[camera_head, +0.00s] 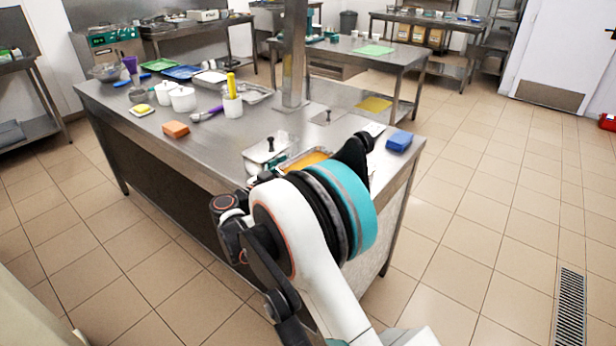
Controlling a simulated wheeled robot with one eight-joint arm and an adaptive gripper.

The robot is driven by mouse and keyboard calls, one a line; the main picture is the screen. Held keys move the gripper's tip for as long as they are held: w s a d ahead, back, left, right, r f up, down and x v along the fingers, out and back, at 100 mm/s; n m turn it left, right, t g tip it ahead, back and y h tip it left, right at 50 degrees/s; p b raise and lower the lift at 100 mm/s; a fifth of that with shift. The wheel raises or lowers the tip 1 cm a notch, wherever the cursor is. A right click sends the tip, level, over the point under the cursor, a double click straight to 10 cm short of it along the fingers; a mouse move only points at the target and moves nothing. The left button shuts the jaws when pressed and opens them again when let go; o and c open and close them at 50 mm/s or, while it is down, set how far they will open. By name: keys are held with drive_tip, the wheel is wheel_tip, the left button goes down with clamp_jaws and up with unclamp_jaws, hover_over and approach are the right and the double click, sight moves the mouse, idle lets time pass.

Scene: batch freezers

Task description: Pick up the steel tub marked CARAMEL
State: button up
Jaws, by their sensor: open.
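A steel tub with orange contents (307,157) is set at the near right end of the steel counter, partly hidden behind my arm. A steel lid with a black knob (262,151) lies to its left, over what may be another tub. I cannot read any CARAMEL marking at this size. My gripper (353,153) shows as black parts beyond the teal ring of my wrist, just right of the orange-filled tub. It is open, and my arm hides much of it. I cannot tell whether it touches anything.
On the counter (205,142) are a blue block (399,141), an orange sponge (176,129), white pots (183,98), a white holder (232,106) with a yellow item, and a steel post (292,60).

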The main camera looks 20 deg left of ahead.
drive_tip(key=c, duration=1.5)
drive_tip(key=shift+r, duration=0.1)
